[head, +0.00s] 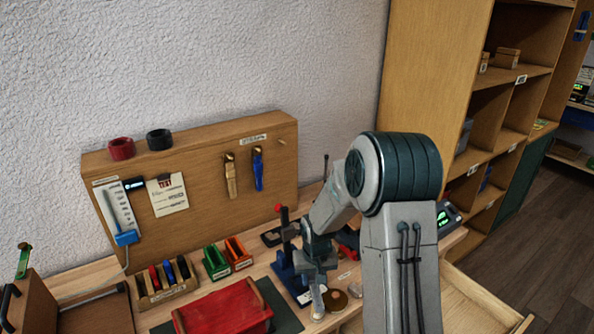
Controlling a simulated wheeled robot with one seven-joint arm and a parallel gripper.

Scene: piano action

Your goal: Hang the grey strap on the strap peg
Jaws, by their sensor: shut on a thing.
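A pegboard (215,205) of light wood stands at the back of the bench. A tan strap (231,175) and a blue strap (257,169) hang side by side on its right half. A small bare peg (282,145) seems to stick out to their right, under a white label. My gripper (317,285) points down over the bench in front of the board. It is shut on a narrow pale grey piece, which looks like the grey strap (318,303) and hangs below the fingers. The exact grip is too small to tell.
A blue stand with a red knob (278,208) is close left of my gripper. A red padded block (222,308), green and orange bins (216,262) and a tool rack (167,285) lie further left. A brass round piece (334,300) lies beside the gripper.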

